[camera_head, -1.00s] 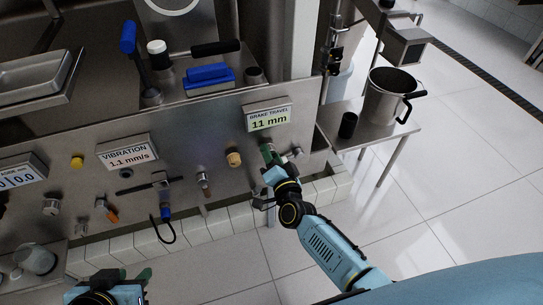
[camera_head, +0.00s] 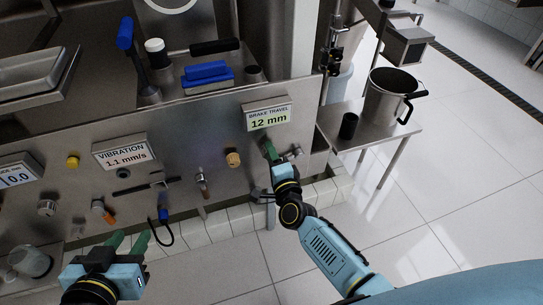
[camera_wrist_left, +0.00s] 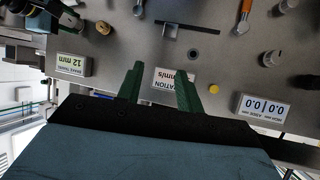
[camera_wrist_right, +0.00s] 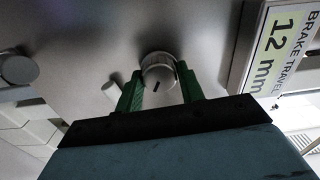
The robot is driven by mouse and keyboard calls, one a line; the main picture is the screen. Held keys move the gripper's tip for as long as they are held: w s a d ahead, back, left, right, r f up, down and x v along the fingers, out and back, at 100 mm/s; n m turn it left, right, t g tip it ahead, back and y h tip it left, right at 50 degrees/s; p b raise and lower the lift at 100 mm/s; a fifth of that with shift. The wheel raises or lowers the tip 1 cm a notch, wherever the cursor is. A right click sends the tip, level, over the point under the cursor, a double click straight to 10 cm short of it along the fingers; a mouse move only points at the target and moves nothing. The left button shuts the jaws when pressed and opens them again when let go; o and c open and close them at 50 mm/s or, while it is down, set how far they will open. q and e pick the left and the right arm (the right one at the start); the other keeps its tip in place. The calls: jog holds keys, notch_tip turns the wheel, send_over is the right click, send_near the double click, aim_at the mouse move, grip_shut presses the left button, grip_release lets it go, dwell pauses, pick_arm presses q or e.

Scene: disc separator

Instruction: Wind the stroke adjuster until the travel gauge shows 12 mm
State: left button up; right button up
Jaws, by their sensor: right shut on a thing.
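The brake travel gauge (camera_head: 268,117) on the steel panel reads 12 mm. It also reads 12 mm in the right wrist view (camera_wrist_right: 281,48) and the left wrist view (camera_wrist_left: 73,65). Below it, my right gripper (camera_head: 270,152) reaches the panel. In the right wrist view its green fingers (camera_wrist_right: 160,92) are shut on a round ribbed metal knob (camera_wrist_right: 158,68) with a dark mark on its face, taken as the stroke adjuster. In the head view the fingers mostly hide this knob. My left gripper (camera_head: 133,243) is open and empty, in front of the panel's lower part.
A vibration display (camera_head: 124,154) reads 1.1 mm/s. The panel also carries a brass-coloured knob (camera_head: 233,159), a yellow button (camera_head: 72,161) and an orange-handled valve (camera_head: 103,212). A side table with a steel pot (camera_head: 388,98) and dark cup (camera_head: 348,126) stands right. Floor at right is clear.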

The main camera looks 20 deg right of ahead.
dwell(0.3)
jog(key=o, duration=1)
pick_arm(q)
jog(key=s+a+f+g+y+p, duration=0.2)
jog(key=s+a+f+g, duration=0.3)
jog(key=s+f+g, duration=0.3)
jog(key=shift+s+n+g+y+p, duration=0.3)
jog(key=shift+s+p, duration=0.55)
jog(key=shift+s, duration=0.65)
pick_arm(e)
jog(key=shift+s+d, duration=0.15)
jog(key=shift+s, duration=3.25)
jog(key=shift+s+d, duration=0.1)
jog(key=shift+s, duration=3.25)
pick_arm(q)
jog(key=shift+f, duration=0.1)
